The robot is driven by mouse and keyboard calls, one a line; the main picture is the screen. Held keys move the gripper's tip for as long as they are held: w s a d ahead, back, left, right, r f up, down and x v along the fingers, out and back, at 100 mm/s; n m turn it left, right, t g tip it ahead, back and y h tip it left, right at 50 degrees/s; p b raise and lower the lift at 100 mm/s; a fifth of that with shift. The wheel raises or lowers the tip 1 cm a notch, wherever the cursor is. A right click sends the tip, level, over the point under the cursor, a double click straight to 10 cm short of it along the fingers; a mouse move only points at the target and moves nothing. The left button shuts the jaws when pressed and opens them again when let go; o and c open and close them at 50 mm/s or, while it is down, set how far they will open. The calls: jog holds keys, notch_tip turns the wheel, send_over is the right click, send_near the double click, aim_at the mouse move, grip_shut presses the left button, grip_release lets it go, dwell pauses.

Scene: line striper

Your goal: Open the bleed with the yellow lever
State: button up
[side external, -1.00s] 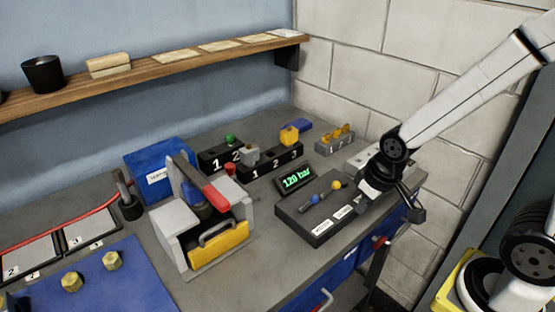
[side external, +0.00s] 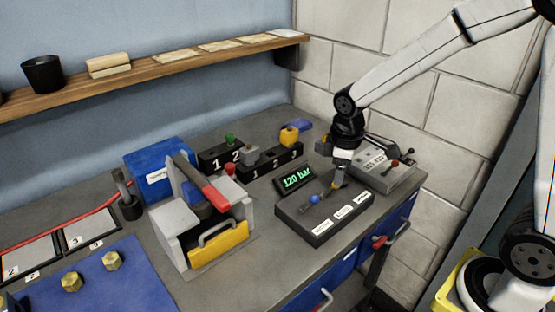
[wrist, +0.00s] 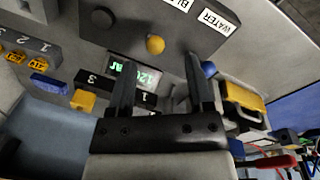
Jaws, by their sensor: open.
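The yellow lever's ball knob (wrist: 155,44) shows in the wrist view, just beyond and between my open fingertips. The lever stands on a dark box (side external: 310,229) with white labels; one reads WATER and another starts with BL. A blue ball-ended lever (side external: 315,199) stands beside it and also shows in the wrist view (wrist: 208,68), near the right finger. My gripper (side external: 338,183) is open and empty, pointing down above the box. In the side view it mostly hides the yellow knob. I cannot tell whether a finger touches it.
A green display (side external: 295,179) reading 120 bar stands behind the box. A numbered black block with a yellow piece (side external: 289,135) stands behind. A grey unit with a yellow front (side external: 218,246) is at left.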

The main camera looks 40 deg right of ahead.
aim_at(330, 191)
jog(key=shift+w+d+r+n, duration=0.15)
jog(key=shift+w+n, duration=0.15)
jog(key=shift+w+d+f, duration=0.15)
jog(key=shift+f, duration=1.8)
jog(key=shift+w+d+f, duration=0.1)
jog(key=shift+d+f, duration=0.05)
jog(key=shift+f, duration=1.8)
grip_shut()
